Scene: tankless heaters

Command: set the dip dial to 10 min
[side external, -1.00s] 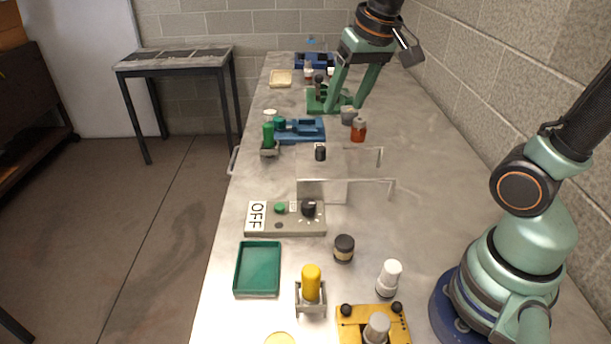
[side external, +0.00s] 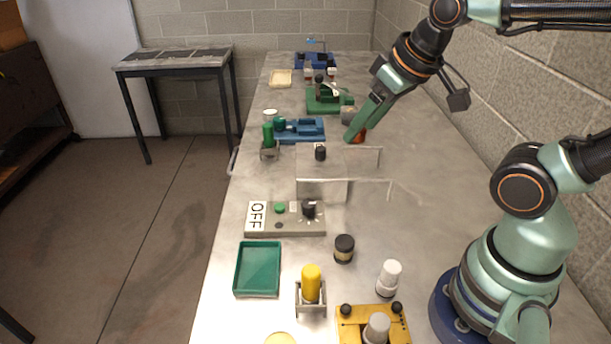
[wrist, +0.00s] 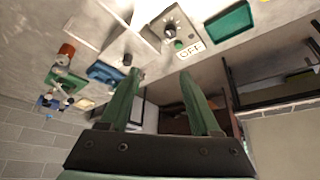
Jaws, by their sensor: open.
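A grey panel (side external: 262,228) with a black dial (side external: 308,209) and an OFF card (side external: 256,216) lies on the bench, left of centre. White marks ring the dial; I cannot read its setting. The dial (wrist: 170,30) also shows at the top of the wrist view. A second black knob (side external: 320,153) stands farther back, between thin upright plates. Which one is the dip dial is not labelled legibly. My gripper (side external: 355,132) is open and empty, above the bench, farther back and right of both knobs. Its two green fingers are spread in the wrist view (wrist: 160,75).
Thin upright plates (side external: 322,190) stand just behind the panel. A green tray (side external: 257,270), black jar (side external: 344,249), yellow-topped holder (side external: 311,285) and white bottle (side external: 388,278) lie nearer. An orange jar (side external: 361,138) is partly behind my fingers. Blue (side external: 305,130) and green fixtures (side external: 322,104) stand behind.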

